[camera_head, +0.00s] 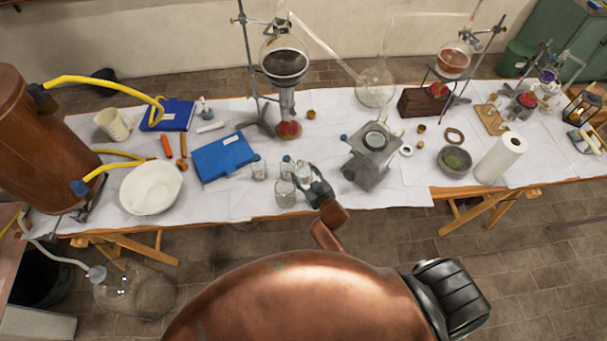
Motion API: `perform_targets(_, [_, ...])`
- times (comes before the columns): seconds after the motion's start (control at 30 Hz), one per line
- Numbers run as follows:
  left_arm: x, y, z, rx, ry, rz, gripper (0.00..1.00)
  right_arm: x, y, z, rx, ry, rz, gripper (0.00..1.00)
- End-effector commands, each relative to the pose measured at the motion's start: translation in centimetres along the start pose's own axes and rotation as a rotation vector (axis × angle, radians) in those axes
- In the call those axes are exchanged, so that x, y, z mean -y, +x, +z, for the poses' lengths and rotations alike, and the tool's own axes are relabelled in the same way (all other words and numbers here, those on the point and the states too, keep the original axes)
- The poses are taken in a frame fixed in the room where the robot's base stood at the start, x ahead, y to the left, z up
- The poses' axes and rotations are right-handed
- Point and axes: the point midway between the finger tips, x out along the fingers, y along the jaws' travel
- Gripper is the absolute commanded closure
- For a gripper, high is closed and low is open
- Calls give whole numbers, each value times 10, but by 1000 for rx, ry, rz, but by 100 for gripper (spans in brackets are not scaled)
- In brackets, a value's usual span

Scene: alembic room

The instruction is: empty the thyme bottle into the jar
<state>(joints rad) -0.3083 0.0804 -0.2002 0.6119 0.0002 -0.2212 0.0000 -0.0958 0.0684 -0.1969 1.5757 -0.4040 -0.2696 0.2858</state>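Three small clear bottles stand near the front middle of the table: one on the left (259,167), one in the middle (287,166) and one on the right (303,173). Their labels are too small to read, so I cannot tell which holds thyme. A clear glass jar (285,194) stands just in front of them, close to the table's front edge. My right gripper (309,184) is at the right-hand bottle, its fingers beside or around it. I cannot tell whether they are closed on it. My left gripper is not in view.
A blue case (223,158) and a white bowl (151,188) lie to the left. A grey metal burner (370,170) stands to the right of my gripper. A flask on a stand (284,62) rises behind.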

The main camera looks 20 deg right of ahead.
Motion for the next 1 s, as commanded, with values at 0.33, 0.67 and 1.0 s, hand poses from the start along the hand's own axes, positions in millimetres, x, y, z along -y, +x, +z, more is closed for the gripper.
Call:
perform_targets(0.33, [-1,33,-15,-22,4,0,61,-1,2,3,-4,-179,65,90])
perform_targets(0.67, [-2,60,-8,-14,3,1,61,-10,2,3,-4,-368,133,90])
perform_targets(1.0, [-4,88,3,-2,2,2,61,-19,1,-1,-5,-587,214,90])
